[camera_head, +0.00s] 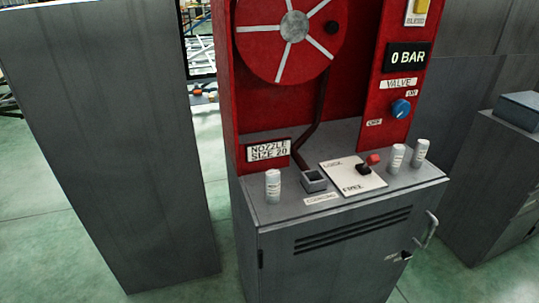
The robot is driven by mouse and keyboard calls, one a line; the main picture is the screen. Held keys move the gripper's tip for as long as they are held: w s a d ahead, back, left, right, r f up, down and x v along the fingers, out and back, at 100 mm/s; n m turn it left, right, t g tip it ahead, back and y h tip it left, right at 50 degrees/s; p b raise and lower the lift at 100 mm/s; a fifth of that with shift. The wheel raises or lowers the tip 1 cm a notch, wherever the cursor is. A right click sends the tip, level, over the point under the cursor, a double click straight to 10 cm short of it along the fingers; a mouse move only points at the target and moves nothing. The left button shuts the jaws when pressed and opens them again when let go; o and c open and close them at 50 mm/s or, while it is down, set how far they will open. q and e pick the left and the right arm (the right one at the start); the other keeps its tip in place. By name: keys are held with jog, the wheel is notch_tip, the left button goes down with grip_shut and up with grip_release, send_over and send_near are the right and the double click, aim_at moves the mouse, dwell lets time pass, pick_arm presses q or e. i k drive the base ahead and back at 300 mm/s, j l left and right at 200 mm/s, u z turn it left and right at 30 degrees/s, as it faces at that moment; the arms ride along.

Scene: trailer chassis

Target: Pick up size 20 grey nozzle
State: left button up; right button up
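Three pale grey cylinders stand upright on a grey cabinet top. One nozzle-like cylinder (273,187) is at the left front, below a sign (268,150) reading "NOZZLE SIZE 20". The other two, a middle cylinder (396,158) and a far right cylinder (420,153), stand close together at the right. Their markings are too small to read, so I cannot tell which is size 20. Neither of my grippers is in view.
A dark coupling block (314,181) and a lock plate (352,177) with a red-tipped lever (371,161) sit between the cylinders. A red hose reel (292,30) and blue valve knob (401,108) are behind. A tall grey cabinet (105,140) stands left.

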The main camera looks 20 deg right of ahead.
aim_at(396, 154)
jog(key=l+z, duration=0.1)
jog(key=l, duration=0.3)
jog(key=i+l+z, duration=0.15)
jog(key=l, duration=0.3)
jog(key=l+z, duration=0.1)
jog(key=l, duration=0.3)
jog(key=i+l+z, duration=0.15)
jog(key=l, duration=0.25)
